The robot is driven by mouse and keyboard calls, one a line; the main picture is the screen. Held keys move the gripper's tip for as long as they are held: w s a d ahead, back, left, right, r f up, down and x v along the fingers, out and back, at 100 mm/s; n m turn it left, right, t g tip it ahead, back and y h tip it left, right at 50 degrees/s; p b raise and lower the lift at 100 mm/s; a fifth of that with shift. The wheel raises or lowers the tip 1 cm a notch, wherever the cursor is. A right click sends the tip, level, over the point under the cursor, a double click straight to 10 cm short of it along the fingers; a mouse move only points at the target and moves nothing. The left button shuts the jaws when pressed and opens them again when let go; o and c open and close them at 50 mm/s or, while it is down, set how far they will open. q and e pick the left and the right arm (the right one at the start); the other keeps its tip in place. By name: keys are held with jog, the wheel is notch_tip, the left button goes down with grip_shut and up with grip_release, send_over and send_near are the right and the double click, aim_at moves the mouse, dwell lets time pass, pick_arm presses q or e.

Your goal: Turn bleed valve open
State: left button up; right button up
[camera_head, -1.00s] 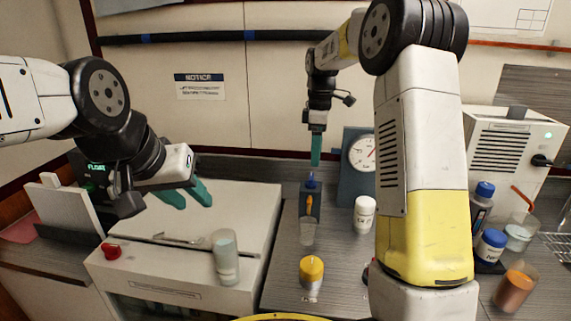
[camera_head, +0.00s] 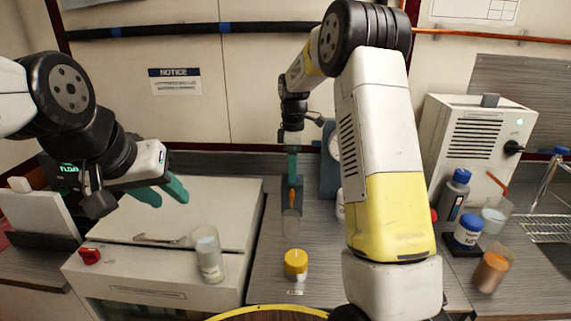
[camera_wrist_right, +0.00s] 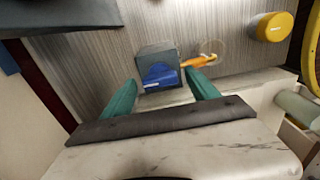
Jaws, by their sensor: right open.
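The bleed valve is a dark grey block (camera_head: 286,209) on the counter, with an orange lever (camera_head: 291,199) on it. In the right wrist view the block (camera_wrist_right: 153,56) has a blue part (camera_wrist_right: 160,76), and the orange lever (camera_wrist_right: 199,61) sticks out to the right. My right gripper (camera_head: 292,168) points down just above the block. In the wrist view its open teal fingers (camera_wrist_right: 161,88) straddle the block's blue part, with the lever near the right fingertip. Contact cannot be told. My left gripper (camera_head: 163,192) is open and empty above the white cabinet.
A clear beaker (camera_head: 291,223) and a yellow-capped jar (camera_head: 296,264) stand in front of the valve. A clear cylinder (camera_head: 209,254) and a red knob (camera_head: 89,256) are on the white cabinet (camera_head: 225,197). Blue-capped bottles (camera_head: 467,232) stand right of my right arm. A gauge (camera_head: 333,146) is behind it.

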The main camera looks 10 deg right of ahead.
jog(key=c, duration=1.4)
jog(key=shift+o, duration=0.2)
jog(key=shift+m, duration=0.4)
jog(key=m, duration=0.3)
jog(key=shift+m, duration=0.3)
jog(key=m, duration=0.4)
jog(key=shift+m, duration=0.3)
jog(key=m, duration=0.4)
jog(key=shift+r, duration=0.1)
jog(key=shift+m, duration=2.5)
